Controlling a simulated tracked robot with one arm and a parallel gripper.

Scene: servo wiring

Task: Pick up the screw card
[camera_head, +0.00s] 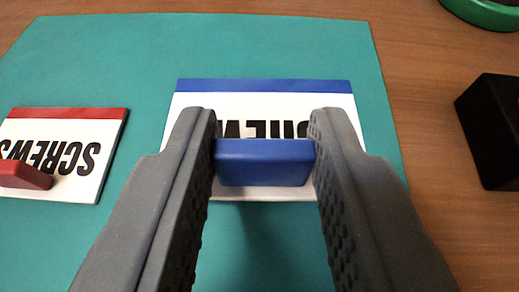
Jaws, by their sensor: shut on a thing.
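A white screw card with a blue stripe (265,86) is in the middle of the view, its black lettering upside down and partly hidden. My gripper (264,160) is shut on the blue block-shaped handle (265,163) of this card, one finger on each side. I cannot tell whether the card is lifted or still touches the mat. A second white card with a red stripe (70,113) lies at the left, lettered SCREWS upside down, with a red handle (24,175). The left edge of that card is cut off.
Both cards are over a teal mat (270,50) on a brown wooden table (425,100). A black block (490,130) stands at the right edge. A green round object (485,12) is at the top right corner.

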